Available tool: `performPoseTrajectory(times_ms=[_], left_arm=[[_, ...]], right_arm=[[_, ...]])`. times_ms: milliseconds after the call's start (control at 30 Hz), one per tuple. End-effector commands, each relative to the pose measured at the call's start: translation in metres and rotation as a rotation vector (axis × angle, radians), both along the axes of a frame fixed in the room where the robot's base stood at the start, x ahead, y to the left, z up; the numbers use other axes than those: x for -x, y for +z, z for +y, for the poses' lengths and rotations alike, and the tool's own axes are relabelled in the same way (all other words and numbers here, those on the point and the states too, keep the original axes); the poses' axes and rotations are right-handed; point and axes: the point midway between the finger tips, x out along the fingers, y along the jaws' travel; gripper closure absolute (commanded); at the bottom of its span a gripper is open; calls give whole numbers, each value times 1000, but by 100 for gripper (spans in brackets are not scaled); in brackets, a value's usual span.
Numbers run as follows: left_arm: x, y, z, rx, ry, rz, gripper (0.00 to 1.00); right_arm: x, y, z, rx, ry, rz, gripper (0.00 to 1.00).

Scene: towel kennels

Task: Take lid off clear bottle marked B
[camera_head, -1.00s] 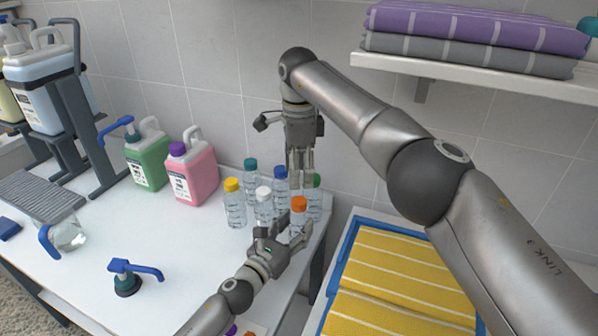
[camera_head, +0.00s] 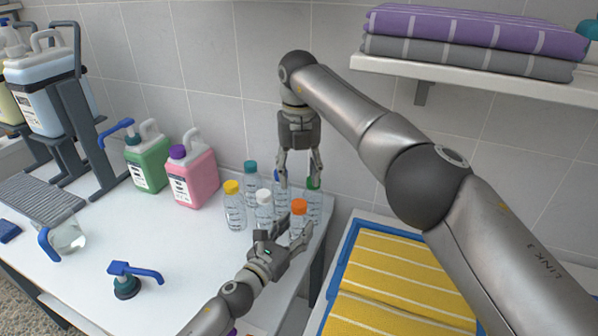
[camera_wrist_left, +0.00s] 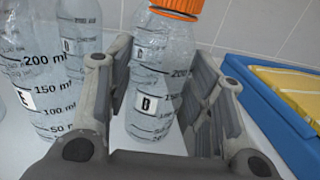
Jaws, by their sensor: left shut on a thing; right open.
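The clear bottle marked B (camera_wrist_left: 152,100) has an orange lid (camera_head: 299,206). It stands upright at the table's right front corner of the bottle group, its lid on. In the left wrist view the lid (camera_wrist_left: 178,7) shows at the top edge and the B label faces the camera. My left gripper (camera_head: 296,226) is shut on this bottle's body, one finger on each side, below the lid. My right gripper (camera_head: 300,181) is open and empty, pointing down above the bottles. Its fingertips overlap the blue-lidded and green-lidded bottles in the picture, higher than the orange lid.
Bottles with yellow (camera_head: 232,187), white (camera_head: 264,196), teal (camera_head: 250,167), blue (camera_head: 279,176) and green (camera_head: 314,183) lids crowd close around. Pink (camera_head: 191,178) and green (camera_head: 147,170) jugs stand left. A blue crate (camera_head: 343,262) with yellow towels is right.

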Motion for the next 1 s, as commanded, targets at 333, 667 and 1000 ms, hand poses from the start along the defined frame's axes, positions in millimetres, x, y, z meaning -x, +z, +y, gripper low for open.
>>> performPoseTrajectory(times_ms=[333,667,1000], left_arm=[[0,-1,0,-1,1,1,100],[0,-1,0,-1,1,1,100],[0,-1,0,-1,1,2,100]], right_arm=[[0,0,0,-1,-548,1,50],[0,0,0,-1,-1071,1,50],[0,0,0,-1,-1611,1,50]])
